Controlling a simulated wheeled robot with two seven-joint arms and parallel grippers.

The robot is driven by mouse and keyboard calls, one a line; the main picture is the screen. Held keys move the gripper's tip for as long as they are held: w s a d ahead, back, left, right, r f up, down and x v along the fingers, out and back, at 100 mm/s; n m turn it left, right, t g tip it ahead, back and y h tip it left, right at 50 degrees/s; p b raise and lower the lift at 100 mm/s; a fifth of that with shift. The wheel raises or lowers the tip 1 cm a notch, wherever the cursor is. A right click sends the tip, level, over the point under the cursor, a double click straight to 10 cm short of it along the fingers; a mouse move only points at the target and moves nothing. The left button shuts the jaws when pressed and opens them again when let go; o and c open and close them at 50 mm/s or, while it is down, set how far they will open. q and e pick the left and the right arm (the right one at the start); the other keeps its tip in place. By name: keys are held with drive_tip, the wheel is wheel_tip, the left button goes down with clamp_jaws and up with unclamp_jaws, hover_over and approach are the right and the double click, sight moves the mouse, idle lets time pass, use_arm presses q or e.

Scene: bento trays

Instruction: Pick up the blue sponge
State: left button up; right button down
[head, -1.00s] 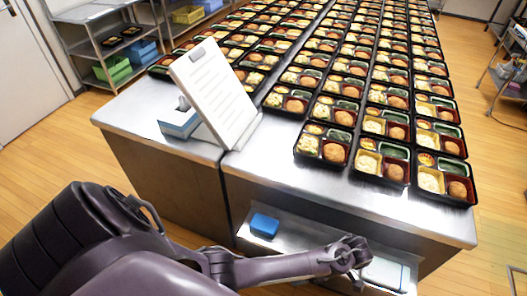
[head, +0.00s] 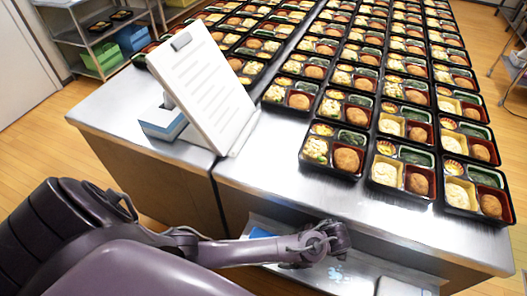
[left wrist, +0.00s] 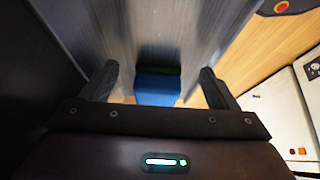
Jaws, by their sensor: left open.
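The blue sponge (head: 262,232) lies on the low shelf under the front of the steel table in the head view, mostly hidden behind my left arm. My left gripper (head: 325,243) is to the right of the sponge in that picture, at the table's front edge. In the left wrist view the two fingers of the left gripper (left wrist: 157,84) are spread apart with nothing held. A blue block with a dark green strip, which looks like the sponge (left wrist: 157,90), shows between and beyond the fingers. I cannot tell how far off it is. My right gripper is in neither view.
The steel table (head: 260,178) holds rows of filled bento trays (head: 335,150). A white clipboard-like board (head: 205,90) leans near a blue-and-white tissue box (head: 162,120). The lower shelf (head: 345,275) also bears a pale item (head: 405,287). Metal panels flank the gripper in the wrist view.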

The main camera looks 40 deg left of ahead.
use_arm(q)
drive_tip(key=a, duration=0.2)
drive_tip(key=shift+s+a+r, duration=0.1)
drive_tip(key=shift+s+a, duration=0.25)
drive_tip(key=shift+s, duration=0.05)
drive_tip(key=shift+a+p, duration=0.4)
drive_tip(key=shift+a, duration=0.15)
drive_tip(key=a, duration=0.2)
drive_tip(key=s+a+p, duration=0.1)
drive_tip(key=shift+a, duration=0.35)
drive_tip(key=shift+s+a+f, duration=0.1)
drive_tip(key=shift+a+f, duration=0.15)
drive_tip(key=shift+a, duration=0.05)
drive_tip(key=shift+a+f, duration=0.1)
drive_tip(key=shift+f, duration=0.3)
drive_tip(key=c, duration=1)
drive_tip(key=shift+c, duration=0.3)
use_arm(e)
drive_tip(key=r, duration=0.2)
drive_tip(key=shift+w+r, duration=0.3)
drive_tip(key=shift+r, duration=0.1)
